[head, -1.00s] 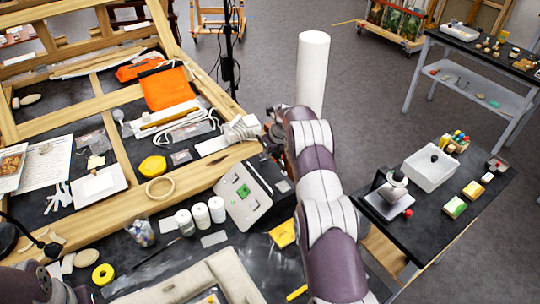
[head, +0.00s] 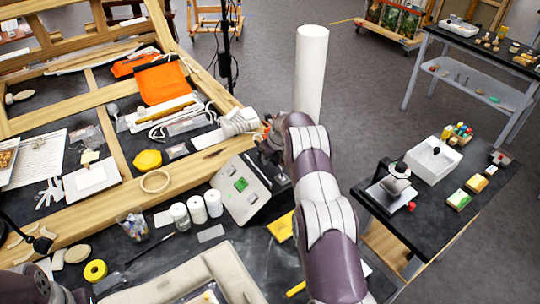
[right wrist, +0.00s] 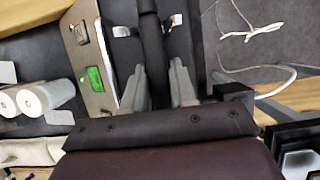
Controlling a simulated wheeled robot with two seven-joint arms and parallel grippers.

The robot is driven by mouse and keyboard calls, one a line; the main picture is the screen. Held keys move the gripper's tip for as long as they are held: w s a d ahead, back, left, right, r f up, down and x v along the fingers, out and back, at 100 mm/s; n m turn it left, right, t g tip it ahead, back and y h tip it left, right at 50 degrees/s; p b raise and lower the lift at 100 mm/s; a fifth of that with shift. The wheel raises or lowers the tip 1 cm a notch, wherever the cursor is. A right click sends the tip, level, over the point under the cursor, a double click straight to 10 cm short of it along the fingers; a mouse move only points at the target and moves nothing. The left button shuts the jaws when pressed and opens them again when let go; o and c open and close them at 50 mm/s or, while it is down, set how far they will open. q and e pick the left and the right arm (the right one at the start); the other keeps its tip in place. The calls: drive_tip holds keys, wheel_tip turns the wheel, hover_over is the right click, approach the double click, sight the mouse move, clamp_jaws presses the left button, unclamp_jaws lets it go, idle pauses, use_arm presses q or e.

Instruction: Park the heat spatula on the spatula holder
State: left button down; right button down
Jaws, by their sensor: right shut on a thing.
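My right gripper (right wrist: 160,88) is shut on the black handle of the heat spatula (right wrist: 152,40) in the right wrist view; the handle runs up from between its two grey fingers. Two small pale prongs (right wrist: 125,31), which look like the spatula holder, stand on either side of the handle. I cannot tell whether the handle touches them. The control unit (right wrist: 87,50) with a green display is just left of the fingers. In the head view the right gripper (head: 268,143) is above the back of this unit (head: 240,195); the spatula is mostly hidden there. My left gripper is not in view.
A wooden frame (head: 110,140) with tools lies left of the unit. White jars (head: 197,209) stand to the unit's left. A white roll (head: 311,70) stands behind my right arm. A pale cable (right wrist: 275,85) lies right of the fingers. A side table (head: 450,225) is at right.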

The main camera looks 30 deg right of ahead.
drive_tip(key=shift+f, duration=0.1)
idle(0.7)
drive_tip(key=c, duration=1.2)
unclamp_jaws()
drive_tip(key=o, duration=0.5)
drive_tip(key=shift+o, duration=0.2)
wheel_tip(320, 180, up, 7)
drive_tip(key=p, duration=0.4)
